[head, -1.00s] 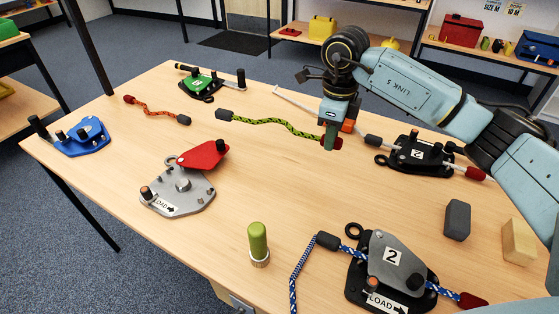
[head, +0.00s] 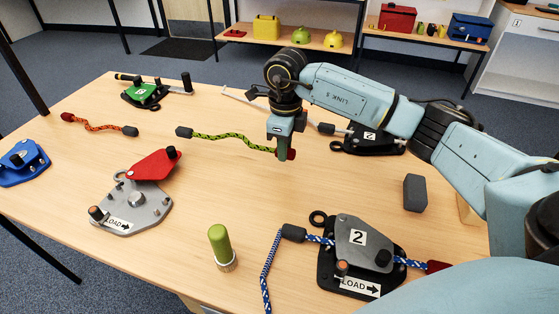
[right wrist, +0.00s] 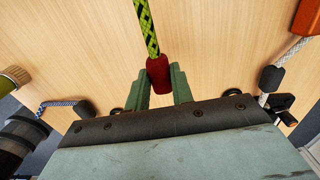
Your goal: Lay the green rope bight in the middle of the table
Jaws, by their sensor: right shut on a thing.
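The green rope (head: 232,138), green with black flecks, stretches across the middle back of the table. Its dark grey end (head: 184,132) is at the left and its red end (head: 291,154) is at my right gripper. My right gripper (head: 283,155) is shut on the red end, which also shows between the fingers in the right wrist view (right wrist: 159,75). The rope runs away from the fingers there. I cannot tell how much of the rope touches the table (head: 70,188). My left gripper is not in view.
A grey plate device with a red cheek (head: 150,205) stands at the left front, with a green-topped peg (head: 220,245) to its right. A blue-white rope runs through a black device (head: 335,290). A grey block (head: 415,193) is at the right. The middle is mostly clear.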

